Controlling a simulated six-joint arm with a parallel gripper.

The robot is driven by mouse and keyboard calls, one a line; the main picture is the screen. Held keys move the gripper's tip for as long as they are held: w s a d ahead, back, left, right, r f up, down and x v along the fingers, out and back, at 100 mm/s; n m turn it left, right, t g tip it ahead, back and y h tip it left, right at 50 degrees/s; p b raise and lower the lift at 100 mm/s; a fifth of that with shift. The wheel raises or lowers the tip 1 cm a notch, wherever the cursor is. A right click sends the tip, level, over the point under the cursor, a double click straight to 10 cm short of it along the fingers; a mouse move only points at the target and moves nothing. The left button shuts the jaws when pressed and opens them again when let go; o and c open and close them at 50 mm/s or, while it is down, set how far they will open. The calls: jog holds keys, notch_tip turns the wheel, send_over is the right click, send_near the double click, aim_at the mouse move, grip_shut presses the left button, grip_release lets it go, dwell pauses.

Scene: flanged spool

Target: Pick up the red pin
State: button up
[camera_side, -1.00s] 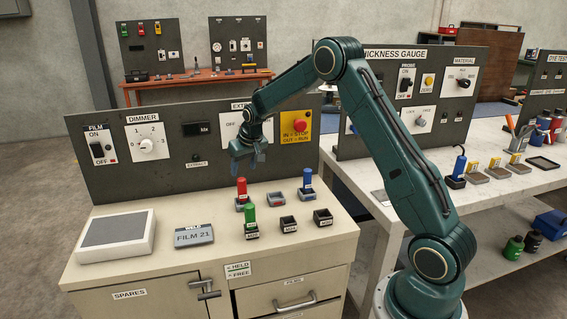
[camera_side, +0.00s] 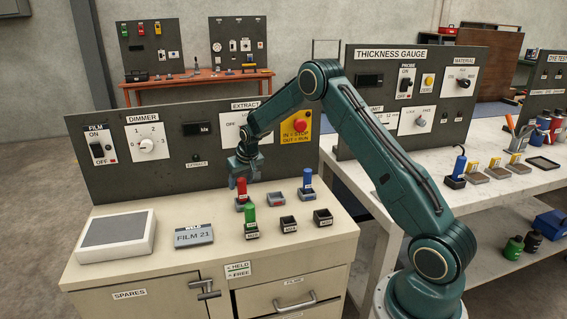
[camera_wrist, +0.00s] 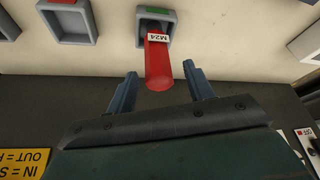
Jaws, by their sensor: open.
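The red pin (camera_side: 242,187) stands upright in a grey socket (camera_side: 241,203) at the back of the cabinet top. In the wrist view the red pin (camera_wrist: 157,62) carries a white label reading M24, and its free end points towards my gripper (camera_wrist: 160,85). My gripper is open, with one blue finger on each side of the pin's free end and gaps visible. In the side view my gripper (camera_side: 240,180) is just above and beside the pin, partly overlapping it.
A green pin (camera_side: 250,215) stands in front of the red one. A blue pin (camera_side: 307,178) stands in a holder to the right. Several sockets (camera_side: 288,222) sit between and in front. The dark control panel (camera_side: 168,180) rises close behind my gripper.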

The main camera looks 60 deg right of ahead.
jog(key=shift+x, duration=1)
jog(key=shift+r, duration=0.1)
grip_shut()
jog(key=shift+r, duration=0.15)
notch_tip(320, 180, up, 20)
dwell(0.4)
dwell(0.4)
